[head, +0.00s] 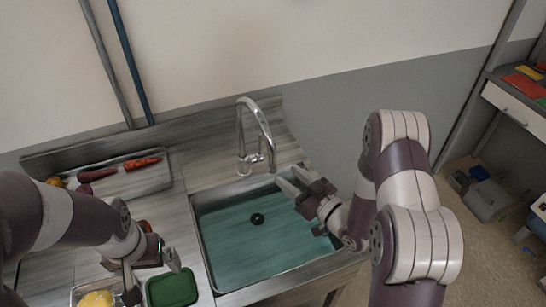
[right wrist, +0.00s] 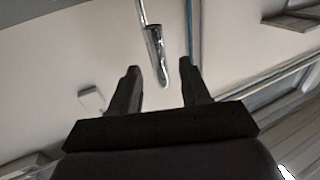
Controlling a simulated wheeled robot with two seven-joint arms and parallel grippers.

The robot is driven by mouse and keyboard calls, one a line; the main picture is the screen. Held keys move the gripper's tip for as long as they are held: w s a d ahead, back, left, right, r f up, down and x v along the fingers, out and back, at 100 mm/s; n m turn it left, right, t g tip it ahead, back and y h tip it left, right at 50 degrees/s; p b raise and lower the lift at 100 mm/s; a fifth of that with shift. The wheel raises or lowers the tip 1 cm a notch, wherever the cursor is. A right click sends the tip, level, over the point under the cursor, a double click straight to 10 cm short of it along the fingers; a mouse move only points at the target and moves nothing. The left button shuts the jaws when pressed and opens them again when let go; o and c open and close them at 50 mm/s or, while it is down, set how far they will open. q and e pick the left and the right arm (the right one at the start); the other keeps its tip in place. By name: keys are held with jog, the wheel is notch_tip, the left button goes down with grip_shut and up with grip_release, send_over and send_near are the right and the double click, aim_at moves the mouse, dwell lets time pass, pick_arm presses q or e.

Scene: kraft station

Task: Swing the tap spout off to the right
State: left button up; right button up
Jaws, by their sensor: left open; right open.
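The chrome tap (head: 241,135) stands behind the sink (head: 205,250). Its curved spout (head: 262,122) arches forward and to the right, with its tip over the back part of the basin. My right gripper (head: 289,181) is open and empty over the right side of the sink, below and right of the spout tip. In the right wrist view the spout (right wrist: 157,55) hangs beyond the gap between the open fingers (right wrist: 160,82), apart from them. My left gripper (head: 152,266) is open at the lower left, over the counter near a green container.
A board (head: 150,185) with several vegetables lies at the back left. A shelf unit (head: 513,104) stands far right. The basin is empty.

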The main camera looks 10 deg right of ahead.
aim_at(275, 165)
jog(key=p+x, duration=0.1)
jog(key=x, duration=0.6)
jog(key=shift+w+d+f+p, duration=0.15)
jog(key=shift+d+f+p, duration=0.05)
jog(key=shift+p, duration=0.15)
jog(key=shift+a+r, duration=0.15)
jog(key=shift+w+a, duration=0.1)
jog(key=shift+w, duration=0.25)
pick_arm(q)
jog(key=shift+w+a+r, duration=0.1)
jog(key=shift+w+r, duration=0.2)
jog(key=shift+r, duration=0.3)
jog(key=shift+w+a+r, duration=0.1)
jog(key=shift+w+r, duration=0.2)
jog(key=shift+r, duration=0.3)
pick_arm(e)
jog(key=shift+w, duration=0.1)
grip_shut()
